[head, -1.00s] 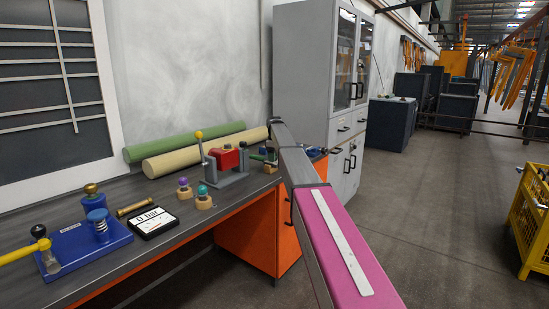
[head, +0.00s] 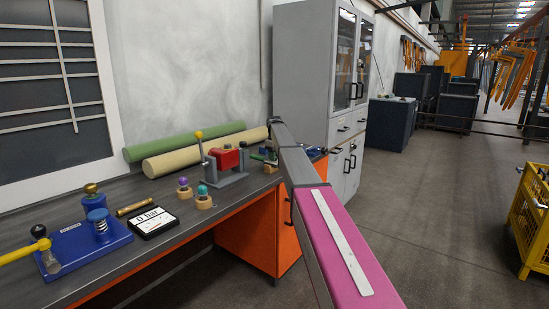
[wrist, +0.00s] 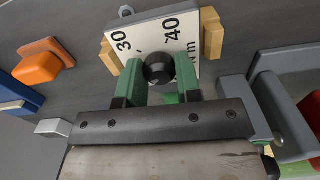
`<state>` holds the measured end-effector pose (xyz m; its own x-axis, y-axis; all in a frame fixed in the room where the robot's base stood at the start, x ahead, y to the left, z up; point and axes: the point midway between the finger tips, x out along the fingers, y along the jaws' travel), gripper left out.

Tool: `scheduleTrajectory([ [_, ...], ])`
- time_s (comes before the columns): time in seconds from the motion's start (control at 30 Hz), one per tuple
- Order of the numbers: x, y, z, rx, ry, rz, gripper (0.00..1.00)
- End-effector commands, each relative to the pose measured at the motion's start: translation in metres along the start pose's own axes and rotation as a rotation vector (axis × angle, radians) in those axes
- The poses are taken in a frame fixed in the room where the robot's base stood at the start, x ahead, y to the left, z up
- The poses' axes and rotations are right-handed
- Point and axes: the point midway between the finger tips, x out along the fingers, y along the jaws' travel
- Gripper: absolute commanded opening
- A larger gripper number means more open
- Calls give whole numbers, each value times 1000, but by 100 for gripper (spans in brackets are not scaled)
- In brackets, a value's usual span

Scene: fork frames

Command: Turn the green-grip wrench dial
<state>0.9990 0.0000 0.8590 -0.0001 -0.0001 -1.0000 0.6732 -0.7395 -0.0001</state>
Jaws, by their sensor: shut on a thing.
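A white dial plate (wrist: 150,38) with black marks "30" and "40" fills the top middle of the wrist view, between two wooden blocks. A round black knob (wrist: 159,69) stands in front of it. My gripper (wrist: 159,80) has its two green-padded fingers on either side of the knob, shut on it. A bit of green shows between the fingers below the knob; I cannot tell if it is the wrench's green grip. In the head view my arm hides most of the gripper and dial.
Grey metal parts stand close on the right.

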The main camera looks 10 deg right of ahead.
Motion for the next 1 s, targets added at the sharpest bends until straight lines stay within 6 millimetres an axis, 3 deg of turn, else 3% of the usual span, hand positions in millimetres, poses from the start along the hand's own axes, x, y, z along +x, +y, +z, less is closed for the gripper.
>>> scheduleTrajectory([
  [1.0,0,0,0,933,0,-2,8],
])
